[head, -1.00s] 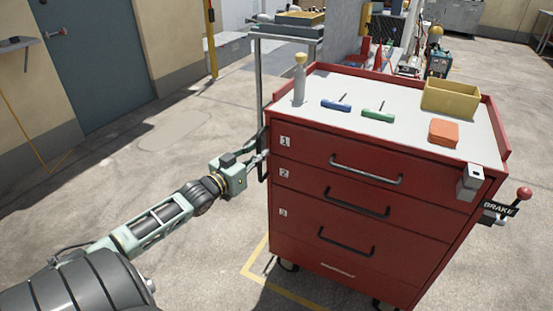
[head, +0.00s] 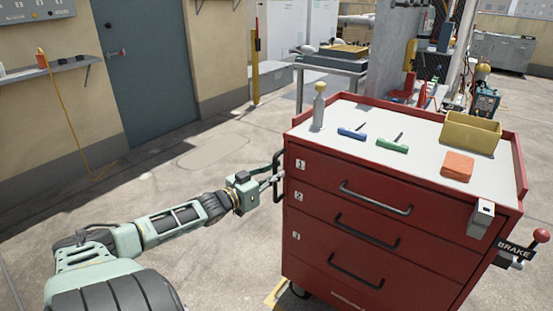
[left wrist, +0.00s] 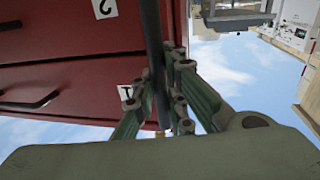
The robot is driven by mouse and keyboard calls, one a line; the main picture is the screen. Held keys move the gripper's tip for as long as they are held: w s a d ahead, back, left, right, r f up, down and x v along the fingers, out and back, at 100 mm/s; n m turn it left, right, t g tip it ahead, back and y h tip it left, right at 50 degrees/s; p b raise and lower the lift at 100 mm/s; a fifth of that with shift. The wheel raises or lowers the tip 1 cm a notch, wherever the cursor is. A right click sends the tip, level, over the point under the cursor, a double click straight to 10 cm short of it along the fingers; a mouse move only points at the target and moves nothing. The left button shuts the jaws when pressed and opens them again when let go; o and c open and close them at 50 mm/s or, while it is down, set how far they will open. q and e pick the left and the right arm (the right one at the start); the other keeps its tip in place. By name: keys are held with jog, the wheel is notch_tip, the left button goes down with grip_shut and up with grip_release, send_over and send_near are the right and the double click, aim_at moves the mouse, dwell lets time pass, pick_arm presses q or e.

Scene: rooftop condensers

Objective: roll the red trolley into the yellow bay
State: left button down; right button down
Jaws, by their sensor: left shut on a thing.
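The red trolley (head: 375,225) is a drawer cabinet with a pale top, at the right of the head view. Its red side with number labels also shows in the left wrist view (left wrist: 75,75). A dark upright handle (head: 278,172) sits on its left side. My left gripper (head: 271,181) is shut on this handle, and the bar (left wrist: 153,50) passes between the fingers in the left wrist view. A short piece of yellow floor marking (head: 274,293) shows beside the trolley's near left wheel; the rest of the bay is hidden or out of frame. My right gripper is not in view.
On the trolley top are a bottle (head: 319,110), a blue tool (head: 352,134), a green tool (head: 392,145), an orange block (head: 457,166) and a yellow bin (head: 471,132). A brake lever (head: 540,237) sticks out at right. A metal table (head: 333,67) stands behind. Floor at left is clear.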

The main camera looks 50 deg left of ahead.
pick_arm(q)
jog(key=shift+d+f, duration=0.2)
jog(key=c, duration=1.8)
grip_release()
jog(key=shift+r, duration=0.1)
jog(key=shift+o, duration=0.2)
jog(key=s, duration=1.2)
jog(key=shift+d, duration=0.25)
